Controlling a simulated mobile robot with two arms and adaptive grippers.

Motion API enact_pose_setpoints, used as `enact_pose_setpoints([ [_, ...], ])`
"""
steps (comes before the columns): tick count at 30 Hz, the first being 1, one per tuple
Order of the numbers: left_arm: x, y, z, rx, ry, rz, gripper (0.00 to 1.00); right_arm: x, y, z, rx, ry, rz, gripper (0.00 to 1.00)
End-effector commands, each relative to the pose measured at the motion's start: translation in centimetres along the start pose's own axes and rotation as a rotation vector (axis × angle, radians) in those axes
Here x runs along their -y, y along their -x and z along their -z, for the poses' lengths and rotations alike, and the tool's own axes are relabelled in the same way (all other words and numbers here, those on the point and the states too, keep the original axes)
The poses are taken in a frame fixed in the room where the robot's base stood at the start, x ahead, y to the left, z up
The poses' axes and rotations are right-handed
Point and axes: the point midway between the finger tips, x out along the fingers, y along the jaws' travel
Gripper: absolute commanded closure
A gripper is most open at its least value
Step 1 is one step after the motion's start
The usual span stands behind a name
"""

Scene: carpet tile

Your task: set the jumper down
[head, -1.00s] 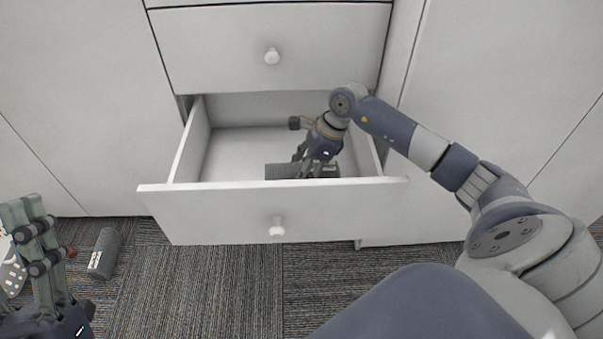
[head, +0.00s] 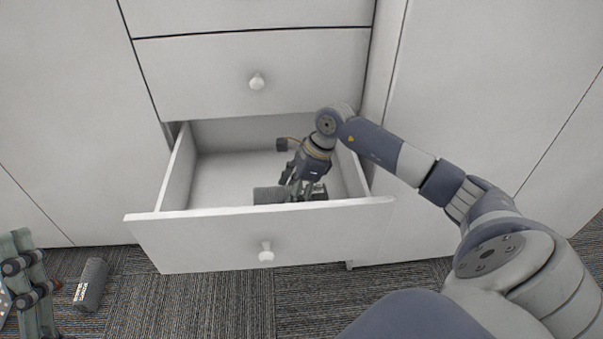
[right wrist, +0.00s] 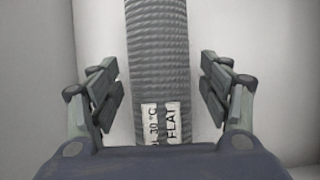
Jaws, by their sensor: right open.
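The jumper (head: 268,195) is a grey ribbed roll lying in the open drawer, near its front wall. In the right wrist view the jumper (right wrist: 158,60) runs upright in the picture, with a white care label at its near end. My right gripper (head: 303,190) is inside the drawer at the roll. Its jaws (right wrist: 160,97) are open, one finger on each side of the roll, with visible gaps between fingers and knit. My left gripper (head: 22,250) is partly cut off at the left edge; its jaw state is unclear.
The drawer (head: 200,240) is pulled out from a white cabinet, with bare floor space inside behind the roll. Another grey roll with a label (head: 91,285) lies on the carpet at left. A small reddish-brown thing (head: 57,284) shows beside my left gripper. Carpet below the drawer is clear.

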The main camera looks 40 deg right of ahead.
Motion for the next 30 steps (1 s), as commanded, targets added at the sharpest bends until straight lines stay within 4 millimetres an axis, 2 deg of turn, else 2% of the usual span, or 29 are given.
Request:
enact_pose_setpoints([
  [8, 0.5, 0.3, -4.5, 0.243, -0.011, 0.009, 0.51, 0.1, 3.7, -0.1, -0.001, 0.001, 0.003, 0.29],
  [18, 1.3, 2.6, -9.8, 0.552, -0.023, 0.024, 0.51, 0.1, 8.3, 0.0, -0.002, 0.000, 0.003, 0.29],
  [24, 1.7, 4.4, -11.9, 0.689, -0.027, 0.032, 0.51, 0.0, 10.3, 0.0, -0.001, 0.001, 0.002, 0.29],
  [30, 1.9, 5.3, -12.8, 0.751, -0.029, 0.035, 0.51, 0.0, 11.2, 0.0, 0.000, 0.001, 0.001, 0.29],
])
